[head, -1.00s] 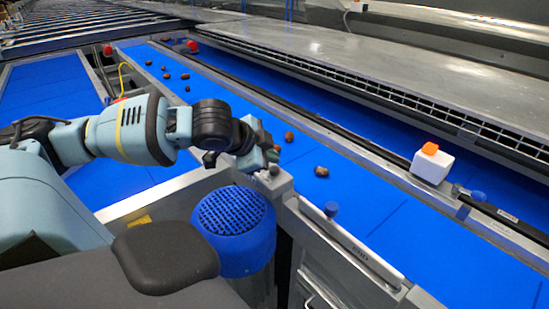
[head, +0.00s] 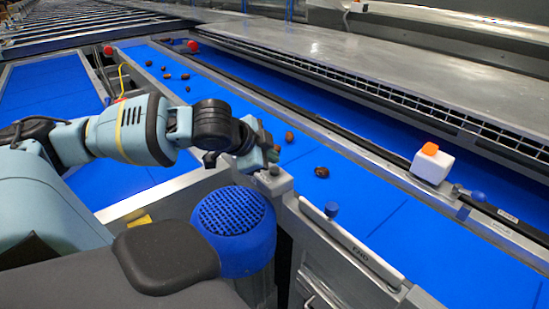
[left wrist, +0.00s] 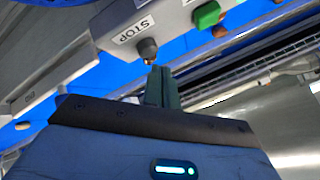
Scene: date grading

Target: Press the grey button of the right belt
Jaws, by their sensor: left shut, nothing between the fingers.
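My left gripper (head: 268,153) is shut and empty, over the metal rail at the near edge of the right blue belt (head: 365,200). In the left wrist view, its closed fingers (left wrist: 160,85) point at a dark grey button (left wrist: 147,48) on a light grey box (left wrist: 170,22), beside a STOP label. The fingertips are very close to the button; I cannot tell whether they touch. A green button (left wrist: 207,15) sits on the same box. In the head view the gripper and arm hide the grey button. My right gripper is not in view.
Several brown dates, one of them here (head: 321,171), lie on the right belt. A white box with an orange top (head: 432,163) stands on the far rail. A blue round-topped, perforated object (head: 233,222) stands in front of the rail. Another blue belt (head: 45,95) lies at left.

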